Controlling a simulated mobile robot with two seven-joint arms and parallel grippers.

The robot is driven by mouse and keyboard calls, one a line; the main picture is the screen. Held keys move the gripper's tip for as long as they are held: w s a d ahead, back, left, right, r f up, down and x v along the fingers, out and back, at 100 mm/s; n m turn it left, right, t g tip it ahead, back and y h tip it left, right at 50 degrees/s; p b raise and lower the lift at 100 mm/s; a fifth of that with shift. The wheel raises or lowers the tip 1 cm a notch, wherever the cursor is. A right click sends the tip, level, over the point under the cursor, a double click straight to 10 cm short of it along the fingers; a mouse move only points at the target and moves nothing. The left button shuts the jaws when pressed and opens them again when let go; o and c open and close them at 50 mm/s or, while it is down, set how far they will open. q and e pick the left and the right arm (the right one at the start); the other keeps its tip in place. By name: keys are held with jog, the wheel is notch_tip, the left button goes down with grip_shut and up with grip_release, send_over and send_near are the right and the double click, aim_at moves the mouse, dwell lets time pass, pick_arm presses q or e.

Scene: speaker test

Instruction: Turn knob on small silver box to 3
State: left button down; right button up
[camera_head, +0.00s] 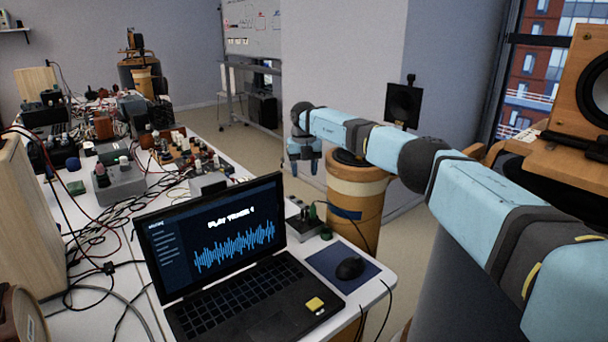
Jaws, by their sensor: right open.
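My right gripper (303,168) hangs in the air with its fingers pointing down, open and empty. It appears above and behind the laptop's right side, apart from the boxes on the table. A small grey-silver box with knobs (303,222) stands just right of the laptop screen, below the gripper in the picture. Another silver-grey box with knobs on top (119,183) stands among cables at the left. I cannot tell which box the task means, and no knob markings are readable. My left gripper is out of view.
A laptop (250,297) with a waveform on screen fills the table's front. A mouse (350,267) lies on a dark blue mat (328,262) at its right. Cables and several devices crowd the table's left. An orange-brown cylinder (355,200) stands beyond its right edge.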

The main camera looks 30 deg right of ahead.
jog(key=n+b, duration=0.2)
jog(key=n, duration=0.4)
send_over(304, 210)
notch_tip(304, 210, down, 7)
jog(key=shift+r, duration=0.2)
notch_tip(304, 210, down, 6)
jog(key=shift+w+f+b, duration=0.1)
jog(key=shift+b, duration=0.8)
jog(key=shift+f, duration=0.65)
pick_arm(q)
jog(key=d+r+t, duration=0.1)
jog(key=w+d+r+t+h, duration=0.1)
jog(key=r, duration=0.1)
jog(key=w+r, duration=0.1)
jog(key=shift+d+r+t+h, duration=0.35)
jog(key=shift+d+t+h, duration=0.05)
pick_arm(e)
jog(key=shift+c, duration=0.2)
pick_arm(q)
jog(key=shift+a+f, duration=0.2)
pick_arm(e)
jog(key=c, duration=0.9)
